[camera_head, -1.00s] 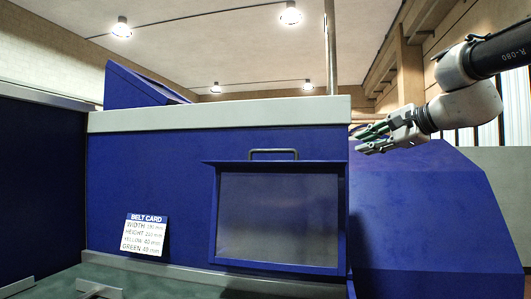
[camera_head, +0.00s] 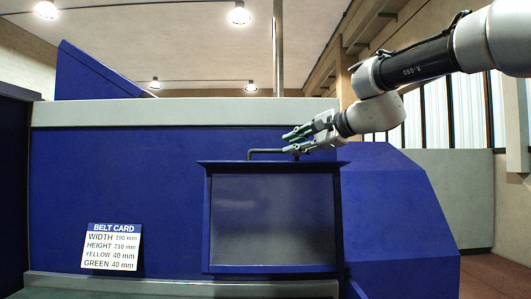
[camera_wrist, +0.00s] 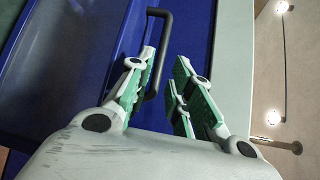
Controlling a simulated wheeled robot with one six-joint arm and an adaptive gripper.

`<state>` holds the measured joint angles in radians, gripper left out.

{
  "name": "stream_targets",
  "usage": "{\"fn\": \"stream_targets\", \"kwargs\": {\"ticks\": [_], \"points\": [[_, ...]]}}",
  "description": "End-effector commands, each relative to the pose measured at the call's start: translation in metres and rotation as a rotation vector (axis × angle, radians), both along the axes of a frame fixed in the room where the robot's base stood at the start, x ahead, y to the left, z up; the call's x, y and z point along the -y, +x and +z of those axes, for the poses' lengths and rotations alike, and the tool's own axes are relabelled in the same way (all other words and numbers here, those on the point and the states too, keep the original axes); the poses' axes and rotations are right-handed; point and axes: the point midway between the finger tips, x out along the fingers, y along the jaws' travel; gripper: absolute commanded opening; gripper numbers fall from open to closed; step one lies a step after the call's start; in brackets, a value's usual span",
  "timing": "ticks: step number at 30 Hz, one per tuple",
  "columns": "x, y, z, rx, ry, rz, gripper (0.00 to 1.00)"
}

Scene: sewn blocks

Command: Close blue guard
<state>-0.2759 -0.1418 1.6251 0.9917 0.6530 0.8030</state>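The blue guard (camera_head: 207,220) is a framed panel with a grey window (camera_head: 272,218) on the front of a blue machine. A dark bar handle (camera_head: 262,152) sits just above the guard's top edge. My gripper (camera_head: 290,143) is at the right part of the handle, its fingers pointing left. In the wrist view my gripper (camera_wrist: 158,82) has its green-padded fingers spread apart. The handle (camera_wrist: 160,50) shows beside the left finger and partly between the fingers. I cannot tell whether any finger touches it.
A belt card (camera_head: 111,247) leans against the machine's front at lower left. A pale ledge (camera_head: 180,111) runs along the machine's top. A sloped blue housing (camera_head: 400,215) stands right of the guard. Open floor (camera_head: 495,275) shows at far right.

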Motion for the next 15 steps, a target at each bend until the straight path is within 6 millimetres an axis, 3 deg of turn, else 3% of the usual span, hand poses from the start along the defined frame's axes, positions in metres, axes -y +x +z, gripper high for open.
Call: {"fn": "stream_targets", "kwargs": {"ticks": [9,15], "points": [[-0.037,0.033,-0.014,-0.002,-0.001,0.003,0.21],[-0.051,0.046,-0.019,-0.001,0.0,0.001,0.21]]}}
